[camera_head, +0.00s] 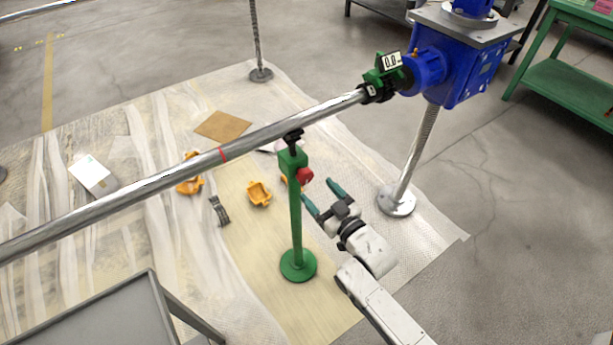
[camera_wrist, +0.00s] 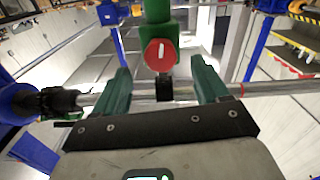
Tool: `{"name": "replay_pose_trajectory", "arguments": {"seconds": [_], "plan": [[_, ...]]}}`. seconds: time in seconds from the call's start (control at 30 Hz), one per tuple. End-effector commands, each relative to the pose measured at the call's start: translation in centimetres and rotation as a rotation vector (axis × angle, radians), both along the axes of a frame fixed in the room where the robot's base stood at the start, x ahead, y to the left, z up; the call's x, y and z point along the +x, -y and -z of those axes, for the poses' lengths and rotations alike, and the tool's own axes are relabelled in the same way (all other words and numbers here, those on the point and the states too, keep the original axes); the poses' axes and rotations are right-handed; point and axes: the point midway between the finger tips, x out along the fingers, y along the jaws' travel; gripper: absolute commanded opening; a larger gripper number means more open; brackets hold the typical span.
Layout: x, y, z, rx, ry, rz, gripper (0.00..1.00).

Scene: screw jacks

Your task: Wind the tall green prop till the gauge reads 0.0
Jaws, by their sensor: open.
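The tall green prop (camera_head: 296,225) stands upright on a round base, its black head (camera_head: 292,136) under the long steel shaft (camera_head: 190,170). A red knob (camera_head: 305,175) is on its side near the top. The gauge (camera_head: 391,61) on the shaft's right end appears to read 0.0. My gripper (camera_head: 322,194) is open and empty, close to the knob at its right. In the wrist view the red knob (camera_wrist: 159,52), with a white mark, lies ahead between the two green fingers of my gripper (camera_wrist: 160,78); no contact shows. The prop's post (camera_wrist: 158,10) runs up out of that view.
A blue gearbox (camera_head: 455,65) on a threaded steel jack (camera_head: 420,145) stands at the right. Orange parts (camera_head: 259,193), a brown board (camera_head: 222,126) and a white box (camera_head: 92,175) lie on the floor sheeting. A grey table (camera_head: 100,315) is at front left.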

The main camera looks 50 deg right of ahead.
Motion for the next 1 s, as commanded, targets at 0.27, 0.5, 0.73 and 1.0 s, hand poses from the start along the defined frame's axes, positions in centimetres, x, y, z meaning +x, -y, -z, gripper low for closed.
{"name": "replay_pose_trajectory", "arguments": {"seconds": [0.27, 0.5, 0.73, 1.0], "plan": [[4.7, 1.2, 0.0, 0.0, 0.0, -0.001, 0.74], [6.2, 1.8, 0.0, 0.0, -0.001, 0.0, 0.74], [6.4, 1.8, 0.0, 0.001, -0.001, 0.0, 0.74], [6.3, 1.8, 0.0, 0.0, -0.001, 0.001, 0.54]]}}
